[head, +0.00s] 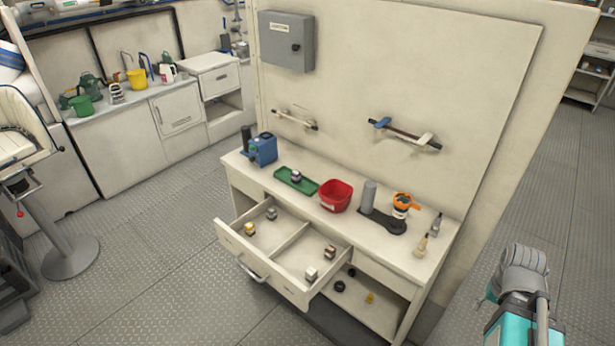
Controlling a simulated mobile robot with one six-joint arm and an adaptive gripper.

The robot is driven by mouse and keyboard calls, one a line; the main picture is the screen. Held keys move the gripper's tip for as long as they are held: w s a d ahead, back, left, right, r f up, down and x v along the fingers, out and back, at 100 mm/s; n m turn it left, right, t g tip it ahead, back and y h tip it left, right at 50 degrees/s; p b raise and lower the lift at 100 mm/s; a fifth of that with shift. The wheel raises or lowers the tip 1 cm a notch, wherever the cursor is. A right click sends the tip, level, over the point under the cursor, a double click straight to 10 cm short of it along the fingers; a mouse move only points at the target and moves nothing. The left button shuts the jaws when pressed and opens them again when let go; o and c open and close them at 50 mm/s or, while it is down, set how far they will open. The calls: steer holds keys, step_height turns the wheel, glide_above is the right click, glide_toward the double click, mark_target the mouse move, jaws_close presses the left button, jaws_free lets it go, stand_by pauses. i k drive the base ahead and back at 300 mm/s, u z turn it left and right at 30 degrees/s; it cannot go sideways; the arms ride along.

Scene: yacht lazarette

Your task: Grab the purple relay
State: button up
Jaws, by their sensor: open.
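Several small relay-like blocks are in view, too small for me to tell which one is purple. One block (296,176) sits on the green tray (309,187) on the bench top and looks dark with a pale part. In the open drawer (262,276), a yellowish block (249,229) and a grey one (271,213) lie in the left compartment. A reddish-brown block (330,251) and a pale one (311,274) lie in the right compartment. My gripper (522,262) is at the lower right, open, well apart from the bench and holding nothing visible.
The bench (405,262) also carries a blue container (264,149), a red bin (336,197), a grey cylinder (369,194), an orange-topped item (402,205) and small bottles (421,246). The drawer juts out over the floor. Open floor (170,285) lies in front and left.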

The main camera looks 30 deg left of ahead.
mark_target(296, 176)
steer(key=z, duration=0.1)
steer(key=k, duration=1)
steer(key=u, duration=0.5)
steer(key=i, duration=1)
